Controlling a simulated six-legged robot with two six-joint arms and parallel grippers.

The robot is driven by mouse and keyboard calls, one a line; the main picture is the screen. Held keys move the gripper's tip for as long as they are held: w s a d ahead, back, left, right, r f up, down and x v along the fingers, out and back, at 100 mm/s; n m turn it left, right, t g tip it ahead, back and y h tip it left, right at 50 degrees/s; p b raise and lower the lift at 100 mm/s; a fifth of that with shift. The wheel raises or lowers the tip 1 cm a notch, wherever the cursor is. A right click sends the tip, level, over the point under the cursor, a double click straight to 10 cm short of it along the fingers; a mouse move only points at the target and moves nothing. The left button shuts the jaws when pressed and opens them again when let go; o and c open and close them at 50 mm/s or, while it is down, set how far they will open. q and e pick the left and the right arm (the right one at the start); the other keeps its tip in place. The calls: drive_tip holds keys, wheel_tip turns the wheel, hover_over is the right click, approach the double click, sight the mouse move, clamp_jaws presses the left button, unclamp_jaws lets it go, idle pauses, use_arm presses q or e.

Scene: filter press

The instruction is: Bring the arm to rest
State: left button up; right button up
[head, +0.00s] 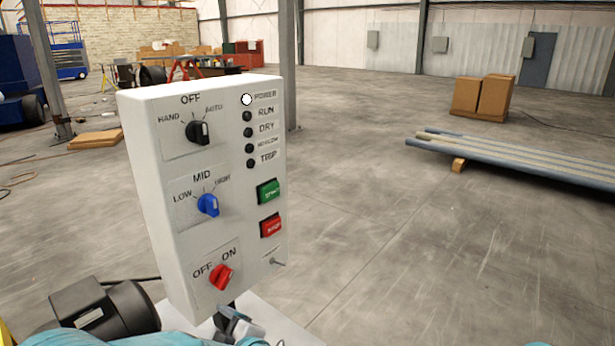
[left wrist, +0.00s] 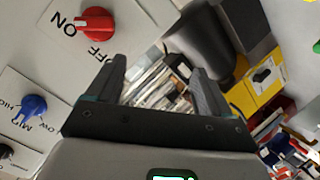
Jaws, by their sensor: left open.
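My left gripper (head: 236,322) is low in the head view, just below the bottom edge of the white control box (head: 160,200). In the left wrist view its two fingers (left wrist: 155,70) stand apart with nothing between them. The box's red OFF/ON knob (head: 222,277) is just above the gripper and is tilted toward ON. It also shows in the left wrist view (left wrist: 96,24), beside the fingers and apart from them. My right gripper is not in view.
The box also carries a blue LOW/MID/HIGH knob (head: 208,205), a black knob (head: 199,133), a green button (head: 269,191) and a red button (head: 270,225). The POWER lamp (head: 247,99) is white. A dark motor (head: 105,310) stands lower left.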

use_arm(q)
drive_tip(key=s+a+f+m+g+h, duration=0.1)
drive_tip(key=a+f+m, duration=0.1)
drive_tip(key=a+f, duration=0.35)
drive_tip(key=a+f+m, duration=0.2)
drive_tip(key=f, duration=0.6)
drive_tip(key=s+d+f+m+g+h, duration=0.2)
drive_tip(key=s+f+m+h, duration=0.35)
drive_tip(key=f, duration=0.75)
drive_tip(key=s+d+f+m+g+h, duration=0.2)
drive_tip(key=s+d+m+g+h, duration=0.1)
drive_tip(key=s+d, duration=0.3)
drive_tip(key=s+d+f+m+g+h, duration=0.2)
drive_tip(key=s+d+h, duration=0.3)
drive_tip(key=s, duration=0.6)
drive_tip(key=shift+s+d+f+m+g, duration=0.15)
drive_tip(key=shift+d+m+g, duration=0.3)
drive_tip(key=shift+g, duration=0.05)
